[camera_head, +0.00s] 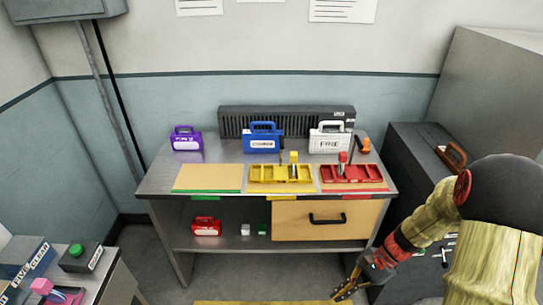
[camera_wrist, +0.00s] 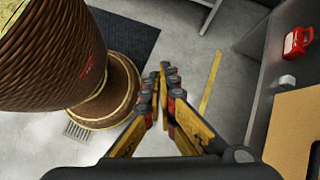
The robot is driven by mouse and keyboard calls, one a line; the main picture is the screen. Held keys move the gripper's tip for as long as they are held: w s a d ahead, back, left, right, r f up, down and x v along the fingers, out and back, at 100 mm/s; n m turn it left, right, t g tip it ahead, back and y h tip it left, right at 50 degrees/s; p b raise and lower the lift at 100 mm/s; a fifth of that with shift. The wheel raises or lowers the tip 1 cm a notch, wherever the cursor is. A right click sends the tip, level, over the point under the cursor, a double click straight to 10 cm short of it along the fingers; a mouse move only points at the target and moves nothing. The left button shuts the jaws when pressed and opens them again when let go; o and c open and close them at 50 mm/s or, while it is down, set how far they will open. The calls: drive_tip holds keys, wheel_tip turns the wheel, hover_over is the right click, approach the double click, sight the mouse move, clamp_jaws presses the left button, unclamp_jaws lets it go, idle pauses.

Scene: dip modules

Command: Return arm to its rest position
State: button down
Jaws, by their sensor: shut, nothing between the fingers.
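My gripper (camera_head: 344,291) hangs at the lower right of the head view, in front of the bench's right end and below its top. In the wrist view my gripper (camera_wrist: 164,95) has its fingers close together, shut and empty, over the grey floor. My arm comes in from the right edge of the head view and bends down to the gripper. Nothing touches the fingers in either view.
The metal bench (camera_head: 215,172) holds a yellow tray (camera_head: 281,181), a red tray (camera_head: 354,181) and several cases. Its drawer (camera_head: 290,232) is shut. A dark cabinet (camera_head: 395,175) stands right, near my arm. A side table (camera_head: 105,285) is lower left.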

drive_tip(key=s+r+n+t+h, duration=0.2)
drive_tip(key=s+r+n, duration=0.1)
drive_tip(key=r, duration=0.6)
drive_tip(key=s+a+r+n+t+h, duration=0.1)
drive_tip(key=s+r+n+t+h, duration=0.2)
drive_tip(key=r, duration=0.7)
drive_tip(key=s+r+n+t+h, duration=0.2)
drive_tip(key=s+r+n+t, duration=0.1)
drive_tip(key=r+n, duration=0.4)
wheel_tip(320, 180, up, 2)
drive_tip(key=shift+s+a+r+h, duration=0.15)
drive_tip(key=shift+s+a+h, duration=0.25)
drive_tip(key=shift+s, duration=0.25)
